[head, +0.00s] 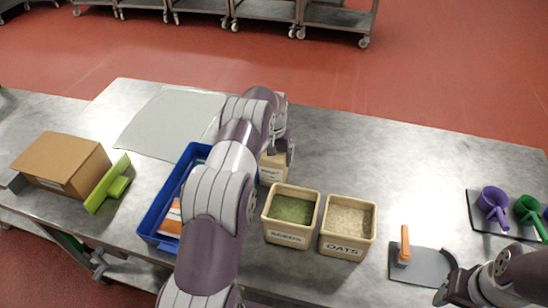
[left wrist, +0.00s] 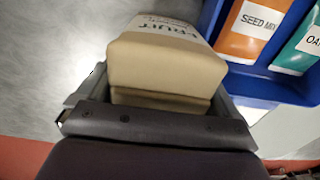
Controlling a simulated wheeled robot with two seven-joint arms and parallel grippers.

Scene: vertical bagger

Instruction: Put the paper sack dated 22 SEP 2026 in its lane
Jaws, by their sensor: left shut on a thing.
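A tan paper sack (head: 271,168) is held in my left gripper (head: 280,150), just behind the seeds bin. In the left wrist view the sack (left wrist: 165,65) fills the space between the jaws, with "FRUIT" printed on its pale face. My left gripper (left wrist: 155,115) is shut on it. No date is readable on it in either view, and my arm hides part of it in the head view. I see no marked lane.
A blue tray (head: 153,222) left of my arm holds an orange seed mix pack (left wrist: 248,30) and a teal pack (left wrist: 301,48). Bins of seeds (head: 291,208) and oats (head: 347,220) stand in front. A carton (head: 62,163) is left. The table's back right is clear.

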